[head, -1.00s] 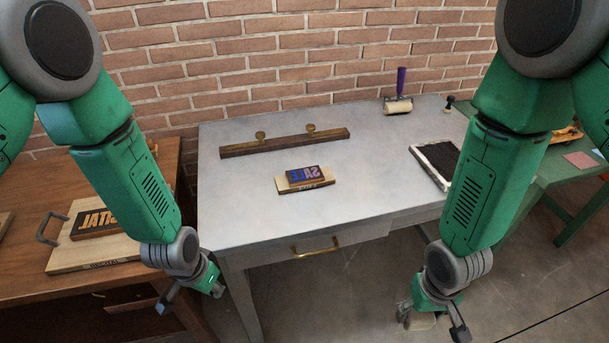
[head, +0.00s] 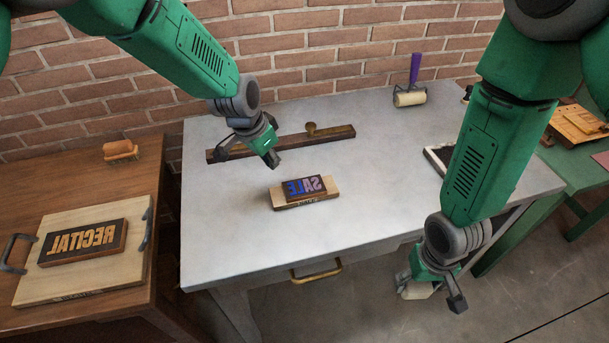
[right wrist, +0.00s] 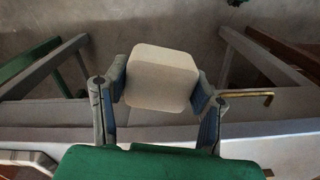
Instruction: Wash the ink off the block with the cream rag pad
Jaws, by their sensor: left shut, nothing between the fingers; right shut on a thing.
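The block (head: 304,188), with raised mirrored letters SALE, lies on a pale wooden base (head: 306,202) in the middle of the grey table. Its letters look blue at the left and pinkish at the right. My left gripper (head: 270,158) is shut and empty, above the table just behind and left of the block. My right gripper (head: 432,294) is shut on the cream rag pad (right wrist: 160,77), low in front of the table's front edge and right of the block. In the head view the pad (head: 418,289) is partly hidden by the fingers.
A dark bar with brass knobs (head: 335,136) lies behind the block. A roller with purple handle (head: 410,97) and a dark pad in a pale frame (head: 437,158), partly covered by my right arm, are farther right. A RECITAL block (head: 85,241) on a handled board occupies the left table.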

